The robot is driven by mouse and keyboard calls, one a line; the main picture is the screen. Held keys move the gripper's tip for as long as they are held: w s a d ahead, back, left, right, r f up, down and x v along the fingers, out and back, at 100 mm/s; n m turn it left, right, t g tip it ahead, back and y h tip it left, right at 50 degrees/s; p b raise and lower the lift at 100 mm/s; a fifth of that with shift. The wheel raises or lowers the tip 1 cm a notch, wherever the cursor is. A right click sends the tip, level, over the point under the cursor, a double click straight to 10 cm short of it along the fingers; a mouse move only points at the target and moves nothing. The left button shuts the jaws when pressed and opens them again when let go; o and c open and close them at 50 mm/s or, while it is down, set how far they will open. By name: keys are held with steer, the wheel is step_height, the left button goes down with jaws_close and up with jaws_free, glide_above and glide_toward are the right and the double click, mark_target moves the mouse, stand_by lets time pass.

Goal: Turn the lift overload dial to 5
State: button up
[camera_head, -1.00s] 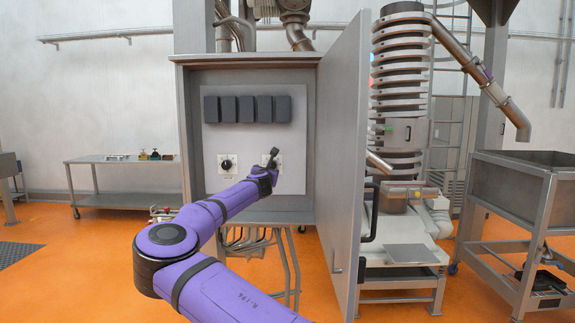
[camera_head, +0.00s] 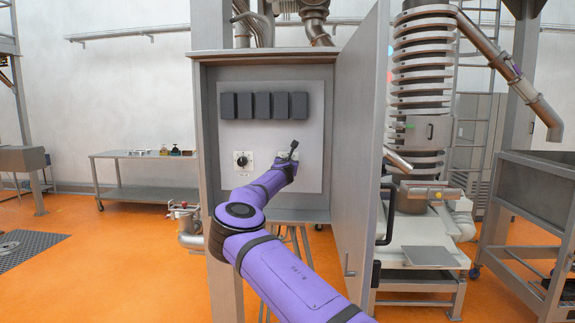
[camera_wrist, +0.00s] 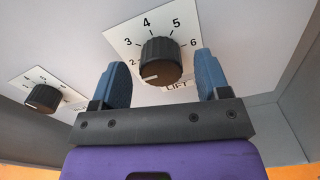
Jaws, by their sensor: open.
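The lift dial (camera_wrist: 160,62) is a black ribbed knob on a white plate marked LIFT, with numbers 2 to 6 visible around it. Its white pointer line is at the lower left, below the 2. My gripper (camera_wrist: 163,58) is open in the wrist view, one blue finger on each side of the knob. A gap shows between each finger and the knob, so they look apart from it. In the head view my gripper (camera_head: 293,150) is in front of the right-hand dial plate and hides most of that dial.
A second black dial (camera_wrist: 42,97) is to the left; it also shows in the head view (camera_head: 242,160). Several dark blocks (camera_head: 263,105) are in a row above the dials. The open cabinet door (camera_head: 360,160) stands close to the right of my arm.

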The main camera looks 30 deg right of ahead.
steer(key=shift+w+d, duration=0.15)
steer(key=shift+w, duration=0.15)
steer(key=c, duration=0.9)
steer(key=shift+m, duration=0.3)
steer(key=shift+d+f+m, duration=0.1)
steer(key=shift+f+m, duration=0.1)
steer(key=shift+m, duration=6.35)
steer(key=shift+f+m, duration=0.2)
steer(key=shift+m, duration=6.35)
steer(key=shift+s, duration=0.1)
